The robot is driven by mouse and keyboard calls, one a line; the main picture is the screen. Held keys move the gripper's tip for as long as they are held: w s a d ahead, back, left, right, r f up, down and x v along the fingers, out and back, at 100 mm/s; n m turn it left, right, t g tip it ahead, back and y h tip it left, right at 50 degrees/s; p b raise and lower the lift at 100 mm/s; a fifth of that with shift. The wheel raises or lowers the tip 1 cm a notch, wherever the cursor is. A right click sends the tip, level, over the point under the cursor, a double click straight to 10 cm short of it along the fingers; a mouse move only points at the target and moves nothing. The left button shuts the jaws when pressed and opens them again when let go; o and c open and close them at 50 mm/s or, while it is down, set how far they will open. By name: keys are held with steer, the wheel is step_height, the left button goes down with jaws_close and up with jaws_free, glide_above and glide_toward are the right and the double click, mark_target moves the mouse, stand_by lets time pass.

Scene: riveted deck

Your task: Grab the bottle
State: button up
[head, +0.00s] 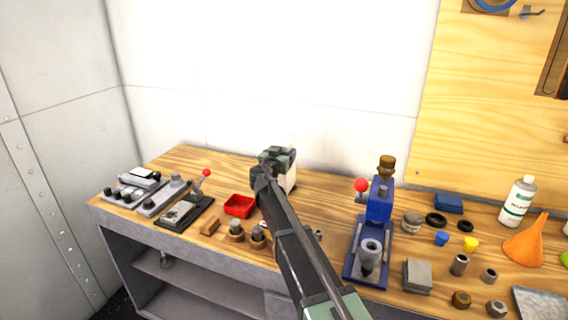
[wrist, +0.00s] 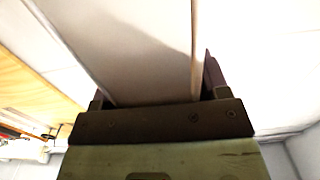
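A white bottle (head: 518,200) with a green-marked label and a grey cap stands upright at the right of the bench, well apart from my gripper. My gripper (head: 277,158) is over the back middle of the bench. A pale upright object (head: 291,180) shows just behind and below it, mostly hidden by the gripper; I cannot tell what it is. In the wrist view, my gripper's fingers (wrist: 158,88) stand wide apart with a broad pale surface (wrist: 140,45) between them. I cannot tell whether they press on it.
A blue press (head: 378,205) with a red knob stands between my arm and the bottle. An orange funnel (head: 527,240) is in front of the bottle. A red tray (head: 239,206) and several small parts lie left of my arm.

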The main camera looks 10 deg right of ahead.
steer(key=c, duration=0.8)
steer(key=shift+r, duration=0.15)
